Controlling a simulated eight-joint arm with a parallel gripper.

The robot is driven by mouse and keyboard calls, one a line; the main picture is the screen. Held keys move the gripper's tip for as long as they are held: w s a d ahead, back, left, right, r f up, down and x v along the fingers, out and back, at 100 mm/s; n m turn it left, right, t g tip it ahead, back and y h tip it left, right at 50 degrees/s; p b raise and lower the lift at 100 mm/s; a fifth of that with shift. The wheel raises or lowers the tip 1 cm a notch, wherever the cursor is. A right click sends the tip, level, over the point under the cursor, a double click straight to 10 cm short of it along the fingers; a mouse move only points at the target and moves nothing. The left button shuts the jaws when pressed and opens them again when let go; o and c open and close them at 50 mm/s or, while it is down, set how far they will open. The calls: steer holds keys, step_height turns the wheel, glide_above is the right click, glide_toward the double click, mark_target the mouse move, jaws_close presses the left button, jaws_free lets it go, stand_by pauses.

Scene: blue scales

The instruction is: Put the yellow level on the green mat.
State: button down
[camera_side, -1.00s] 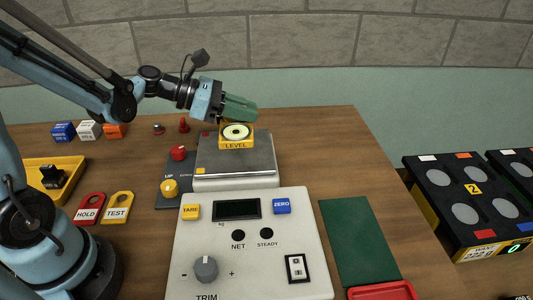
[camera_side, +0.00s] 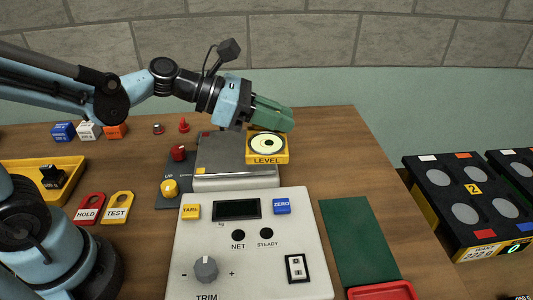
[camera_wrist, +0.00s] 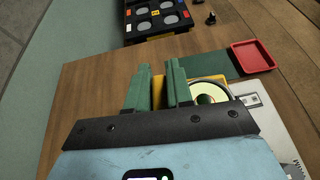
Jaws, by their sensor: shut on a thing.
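The yellow level (camera_side: 267,157) is a square block with a round pale dial on top and the word LEVEL on its front. My gripper (camera_side: 286,122) is shut on it by its far part and holds it over the right end of the scale's metal plate, seemingly raised. In the wrist view the green fingers (camera_wrist: 158,90) have a yellow part of the level between them, and its dial (camera_wrist: 210,93) shows to their right. The green mat (camera_side: 352,240) lies flat and bare to the right of the scale panel. It also shows in the wrist view (camera_wrist: 207,65).
The metal scale plate (camera_side: 215,180) and white control panel (camera_side: 250,260) stand left of the mat. A red tray (camera_side: 382,291) sits at the mat's near end. A black rack (camera_side: 462,200) stands further right. Wood right of the plate is clear.

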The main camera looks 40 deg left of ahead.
steer(key=s+d+f+m+g+h, duration=0.15)
steer(key=d+f, duration=0.25)
steer(key=d, duration=0.7)
steer(key=d+f+m+g+h, duration=0.1)
steer(key=d+f+m+g, duration=0.15)
steer(key=d, duration=0.85)
steer(key=shift+t, duration=0.3)
steer(key=w+a+f, duration=0.1)
steer(key=w+f, duration=0.1)
steer(key=w, duration=0.1)
steer(key=w+a+f, duration=0.2)
steer(key=w+f, duration=0.1)
steer(key=w+a+f, duration=0.1)
steer(key=w+f, duration=0.1)
steer(key=w, duration=0.2)
steer(key=shift+a+f, duration=0.15)
steer(key=shift+a, duration=0.05)
steer(key=shift+f, duration=1.95)
steer(key=shift+f, duration=0.1)
steer(key=c, duration=1)
jaws_free()
